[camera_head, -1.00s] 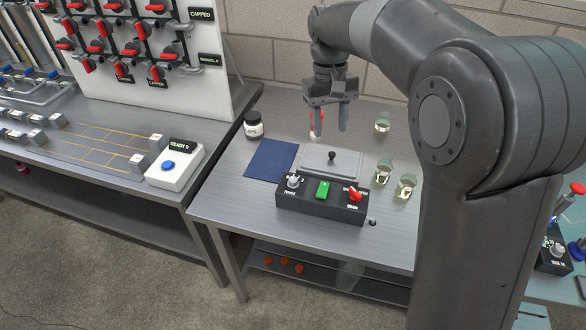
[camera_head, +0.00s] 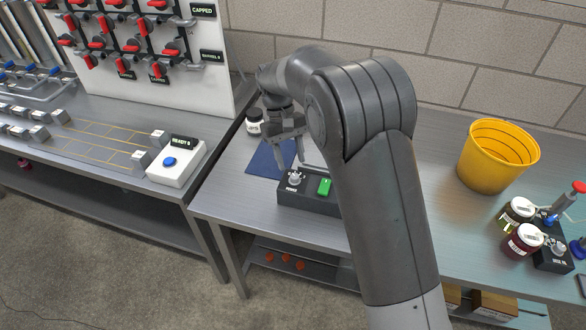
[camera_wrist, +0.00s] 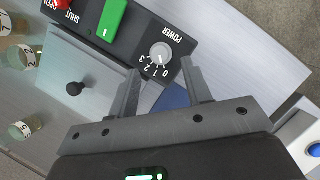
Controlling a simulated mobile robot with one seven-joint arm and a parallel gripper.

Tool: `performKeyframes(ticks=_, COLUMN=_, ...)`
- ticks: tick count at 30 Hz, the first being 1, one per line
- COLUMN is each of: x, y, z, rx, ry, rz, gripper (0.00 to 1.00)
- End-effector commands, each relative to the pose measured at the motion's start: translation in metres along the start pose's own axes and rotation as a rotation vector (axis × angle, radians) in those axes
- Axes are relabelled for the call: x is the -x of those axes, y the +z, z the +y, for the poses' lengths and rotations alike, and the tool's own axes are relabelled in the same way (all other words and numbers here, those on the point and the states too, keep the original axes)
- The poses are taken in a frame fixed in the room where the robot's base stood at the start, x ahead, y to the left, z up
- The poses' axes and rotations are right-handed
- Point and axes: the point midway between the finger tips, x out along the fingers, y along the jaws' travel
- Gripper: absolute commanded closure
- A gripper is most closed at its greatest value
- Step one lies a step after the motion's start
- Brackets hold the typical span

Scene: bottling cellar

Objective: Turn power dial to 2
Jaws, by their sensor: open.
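The power dial (camera_head: 295,178) is a light grey knob at the left end of a black control box (camera_head: 308,199). In the wrist view the dial (camera_wrist: 160,53) sits beside the word POWER and the marks 0, 1, 2 and 3. Which mark it points to is too small to tell. My gripper (camera_head: 289,157) is open and empty, above and behind the dial in the head view. In the wrist view my gripper (camera_wrist: 161,68) has one finger to each side of the dial's line, and the dial shows just beyond the gap. I cannot see contact.
A green switch (camera_wrist: 111,18) is beside the dial on the box, then a red knob (camera_wrist: 62,4) marked SHUT and OPEN. A black-knobbed plate (camera_wrist: 75,89) and several glass jars are nearby. A blue mat (camera_head: 268,160) and a dark-labelled jar (camera_head: 254,122) lie left.

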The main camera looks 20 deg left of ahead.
Motion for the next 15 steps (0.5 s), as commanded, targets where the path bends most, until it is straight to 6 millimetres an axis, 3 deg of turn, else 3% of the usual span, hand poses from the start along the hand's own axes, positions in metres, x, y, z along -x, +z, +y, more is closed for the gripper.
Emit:
performKeyframes(ticks=6, x=-0.031, y=0.000, z=0.000, rx=0.000, ry=0.000, rz=0.000, gripper=0.55)
performKeyframes(ticks=15, x=-0.041, y=0.000, z=0.000, rx=-0.001, ry=0.000, rz=0.002, gripper=0.55)
